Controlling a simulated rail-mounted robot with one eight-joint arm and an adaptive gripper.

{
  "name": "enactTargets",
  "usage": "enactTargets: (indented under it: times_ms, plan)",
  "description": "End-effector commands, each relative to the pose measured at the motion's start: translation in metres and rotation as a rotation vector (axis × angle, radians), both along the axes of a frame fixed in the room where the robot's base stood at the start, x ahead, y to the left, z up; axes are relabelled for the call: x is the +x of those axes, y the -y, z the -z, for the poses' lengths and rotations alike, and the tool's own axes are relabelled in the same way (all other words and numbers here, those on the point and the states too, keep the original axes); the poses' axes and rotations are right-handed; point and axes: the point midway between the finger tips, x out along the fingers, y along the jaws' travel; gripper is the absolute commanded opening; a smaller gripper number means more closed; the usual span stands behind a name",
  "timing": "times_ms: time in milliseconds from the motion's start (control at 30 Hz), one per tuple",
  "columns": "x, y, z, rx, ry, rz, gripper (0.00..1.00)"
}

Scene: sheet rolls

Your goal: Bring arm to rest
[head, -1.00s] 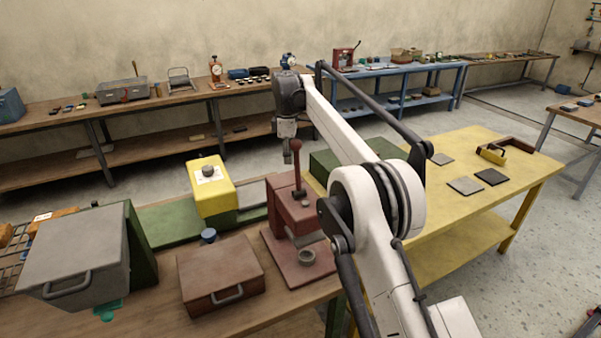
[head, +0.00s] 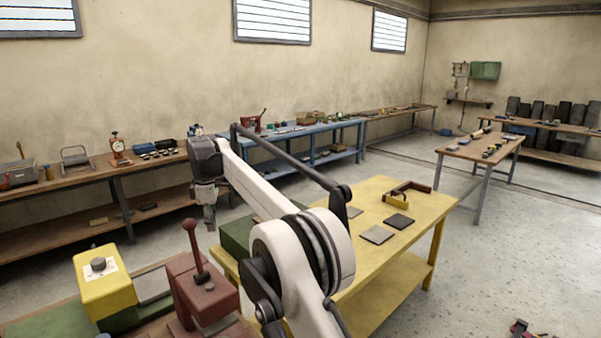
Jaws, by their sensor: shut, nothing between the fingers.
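My white arm reaches up from the bottom middle of the head view and bends down at its dark wrist. My gripper (head: 210,217) hangs from the wrist, pointing down, shut and empty. It appears above and behind the red press (head: 203,292) in the picture, left of the yellow table. It looks clear of everything, though its exact height is hard to judge.
The red press has an upright lever (head: 194,245). A yellow-topped machine (head: 103,285) stands left of it. A green box (head: 238,235) is partly hidden behind my arm. The yellow table (head: 372,218) holds dark and grey plates and a tray (head: 407,193).

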Motion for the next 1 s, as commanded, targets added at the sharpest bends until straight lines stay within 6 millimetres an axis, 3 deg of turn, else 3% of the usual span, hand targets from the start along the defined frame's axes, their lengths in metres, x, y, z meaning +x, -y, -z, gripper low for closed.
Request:
enactTargets:
  times_ms: [233,467,767,1000]
  plan:
    - [0.0,0.048,-0.033,0.026,0.037,0.134,0.0]
    - [-0.015,0.107,-0.069,0.065,0.085,0.304,0.0]
    - [-0.054,0.187,-0.102,0.119,0.144,0.526,0.0]
    - [-0.099,0.248,-0.114,0.168,0.189,0.701,0.0]
